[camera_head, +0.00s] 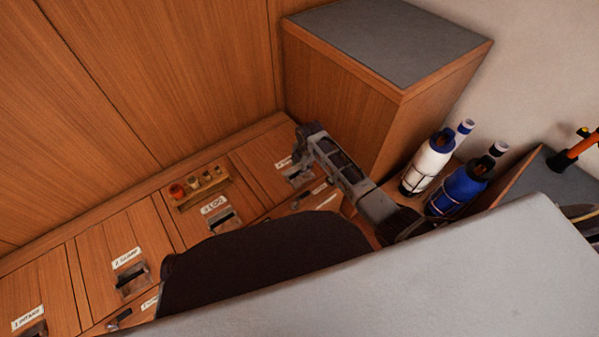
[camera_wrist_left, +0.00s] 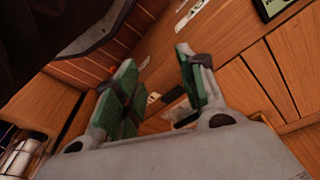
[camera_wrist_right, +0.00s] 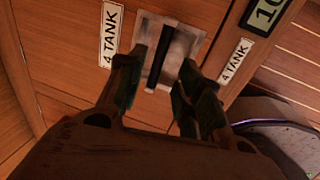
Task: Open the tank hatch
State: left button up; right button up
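The tank hatch (camera_head: 262,178) is a wooden floor panel at the far right of a row, and it looks flush and shut. In the right wrist view its "4 TANK" label (camera_wrist_right: 111,30) sits left of a metal recess (camera_wrist_right: 188,43) with a dark bar handle (camera_wrist_right: 165,62). My right gripper (camera_wrist_right: 163,62) is open above the recess, with a finger on each side of the bar. I cannot tell whether they touch it. In the head view the right gripper (camera_head: 300,150) hangs over this hatch. My left gripper (camera_wrist_left: 160,88) is open and empty above wood panels.
Other hatches marked intake (camera_head: 28,318), sound (camera_head: 127,257) and log (camera_head: 214,204) lie to the left. A small rack of bottles (camera_head: 200,190) stands behind log. A tall cabinet (camera_head: 385,45), white bottle (camera_head: 427,165) and blue bottle (camera_head: 458,190) stand near my right arm.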

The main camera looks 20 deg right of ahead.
jog(key=f, duration=0.1)
jog(key=f+b, duration=0.1)
jog(key=f, duration=0.1)
jog(key=shift+w+a+f, duration=0.15)
jog(key=shift+w+f, duration=0.2)
jog(key=shift+f, duration=0.05)
pick_arm(q)
jog(key=shift+w+d+r+t+b, duration=0.15)
jog(key=shift+d+r+b, duration=0.1)
jog(key=shift+r, duration=0.6)
jog(key=shift+w+d+r+t+b, duration=0.1)
jog(key=shift+r+t+b, duration=0.1)
jog(key=shift+r, duration=0.6)
pick_arm(e)
jog(key=shift+w+f, duration=0.15)
jog(key=shift+f, duration=0.6)
pick_arm(q)
jog(key=shift+s, duration=0.1)
pick_arm(e)
grip_shut()
pick_arm(q)
jog(key=shift+f, duration=0.25)
